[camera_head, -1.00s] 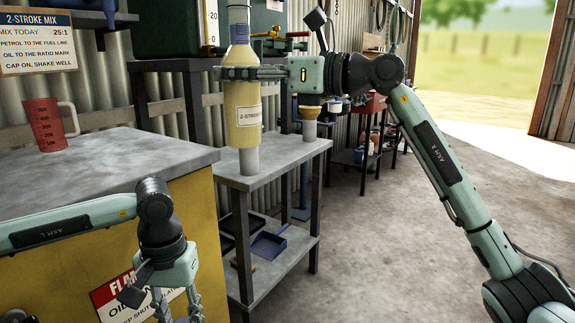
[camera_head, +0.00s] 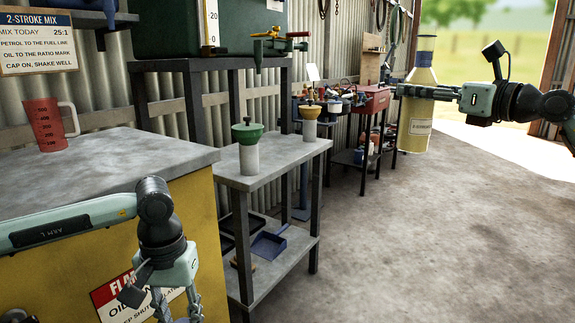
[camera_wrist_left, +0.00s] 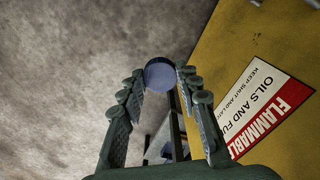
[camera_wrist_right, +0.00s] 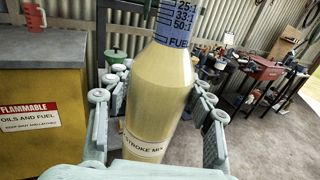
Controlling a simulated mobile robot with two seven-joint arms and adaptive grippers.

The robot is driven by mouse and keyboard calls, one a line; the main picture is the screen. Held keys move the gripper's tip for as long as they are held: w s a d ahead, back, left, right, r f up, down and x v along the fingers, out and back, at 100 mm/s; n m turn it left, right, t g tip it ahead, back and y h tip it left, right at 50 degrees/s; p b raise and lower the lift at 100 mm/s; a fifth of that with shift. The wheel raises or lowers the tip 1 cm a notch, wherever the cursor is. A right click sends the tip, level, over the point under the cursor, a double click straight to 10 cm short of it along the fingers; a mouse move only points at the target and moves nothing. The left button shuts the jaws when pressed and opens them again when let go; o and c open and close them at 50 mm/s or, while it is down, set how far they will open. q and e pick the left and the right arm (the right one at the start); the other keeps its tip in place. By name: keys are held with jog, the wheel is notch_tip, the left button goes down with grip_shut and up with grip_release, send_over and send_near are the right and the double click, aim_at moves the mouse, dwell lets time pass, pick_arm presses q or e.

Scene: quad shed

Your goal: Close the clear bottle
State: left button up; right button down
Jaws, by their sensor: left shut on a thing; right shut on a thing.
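The clear bottle (camera_head: 417,100) has pale yellow liquid, a "2-stroke mix" label and a blue scale band on its neck. My right gripper (camera_head: 405,90) is shut around its body and holds it upright in the air, right of the narrow bench. In the right wrist view the bottle (camera_wrist_right: 160,95) stands between the fingers; its mouth is out of frame there. My left gripper (camera_wrist_left: 160,85) is shut on a round blue-grey cap (camera_wrist_left: 160,73) at its fingertips. In the head view the left gripper hangs low beside the yellow cabinet, and its fingertips are cut off.
The narrow grey bench (camera_head: 275,158) carries a green funnel (camera_head: 247,132) and a yellow funnel (camera_head: 310,110), each on a pale stand. A red measuring jug (camera_head: 45,125) stands on the yellow cabinet's grey top (camera_head: 110,155). The floor (camera_head: 430,230) at right is clear.

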jog(key=s+a+f, duration=0.2)
jog(key=s+f, duration=0.1)
jog(key=f, duration=0.4)
jog(key=s+a+f+y, duration=0.1)
jog(key=s+a+f, duration=0.2)
jog(key=f, duration=0.4)
jog(key=s+a+f+n+g, duration=0.1)
jog(key=s+a+f, duration=0.2)
jog(key=f, duration=0.4)
jog(key=shift+a+y, duration=0.2)
jog(key=shift+y, duration=0.1)
jog(key=s+d+f+m+t+h, duration=0.2)
jog(key=s+f+h, duration=0.1)
jog(key=s+f, duration=0.45)
jog(key=s+d+f+m+t+h, duration=0.1)
jog(key=s+d+f+m+h, duration=0.15)
jog(key=s+f, duration=0.5)
jog(key=shift+w+a+r+m+t+h, duration=0.1)
jog(key=shift+w+a+m+t+h, duration=0.1)
jog(key=shift+a+m+h, duration=0.5)
jog(key=shift+w+a+m+t+h, duration=0.15)
jog(key=shift+a+m+h, duration=0.2)
jog(key=shift+a+h, duration=0.7)
jog(key=shift+w+a+r+m+t+h, duration=0.15)
jog(key=shift+a+m+h, duration=0.35)
jog(key=shift+h, duration=0.7)
jog(key=shift+f, duration=0.1)
